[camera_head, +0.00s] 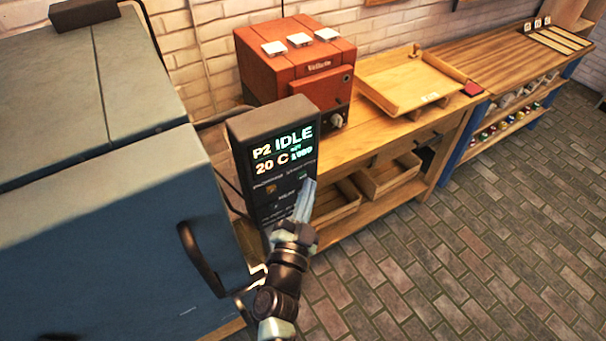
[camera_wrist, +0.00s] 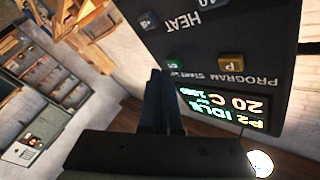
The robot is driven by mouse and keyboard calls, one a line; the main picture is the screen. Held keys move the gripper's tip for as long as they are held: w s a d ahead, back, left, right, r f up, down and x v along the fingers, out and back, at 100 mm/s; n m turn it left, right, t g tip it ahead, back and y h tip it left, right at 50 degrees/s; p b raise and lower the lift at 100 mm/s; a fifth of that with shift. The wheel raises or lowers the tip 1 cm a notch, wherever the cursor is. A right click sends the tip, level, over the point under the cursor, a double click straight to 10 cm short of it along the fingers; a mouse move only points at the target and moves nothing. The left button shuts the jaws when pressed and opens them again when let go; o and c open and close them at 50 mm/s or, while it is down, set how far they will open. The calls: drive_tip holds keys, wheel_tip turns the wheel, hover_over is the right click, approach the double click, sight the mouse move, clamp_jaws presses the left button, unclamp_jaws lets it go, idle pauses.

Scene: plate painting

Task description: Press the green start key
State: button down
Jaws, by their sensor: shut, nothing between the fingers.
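The dark control panel (camera_head: 262,213) stands beside the kiln, its lit display (camera_head: 283,150) reading "P2 IDLE" and "20 C". In the wrist view the panel appears upside down. There the small green start key (camera_wrist: 147,64) sits by the "START" lettering, just past my fingertips. An amber program key (camera_wrist: 231,61) is to its right. My gripper (camera_wrist: 160,77) is shut and empty, its tips close to the green key. I cannot tell whether they touch it. In the head view my gripper (camera_head: 308,186) is in front of the panel's right side, covering part of its lower face.
A large blue-grey kiln (camera_head: 120,210) with a handle fills the left. A red box-shaped kiln (camera_head: 270,75) and a wooden tray (camera_head: 410,85) stand on the wooden bench behind. Open brick floor (camera_head: 480,240) lies to the right.

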drive_tip(key=shift+w+a, duration=0.35)
drive_tip(key=shift+w, duration=0.1)
idle(0.9)
drive_tip(key=shift+s+d, duration=0.45)
drive_tip(key=shift+s, duration=0.2)
drive_tip(key=shift+s+d, duration=0.1)
drive_tip(key=shift+s+d, duration=0.7)
drive_tip(key=shift+s, duration=0.3)
drive_tip(key=shift+s+d, duration=0.7)
drive_tip(key=shift+s, duration=0.25)
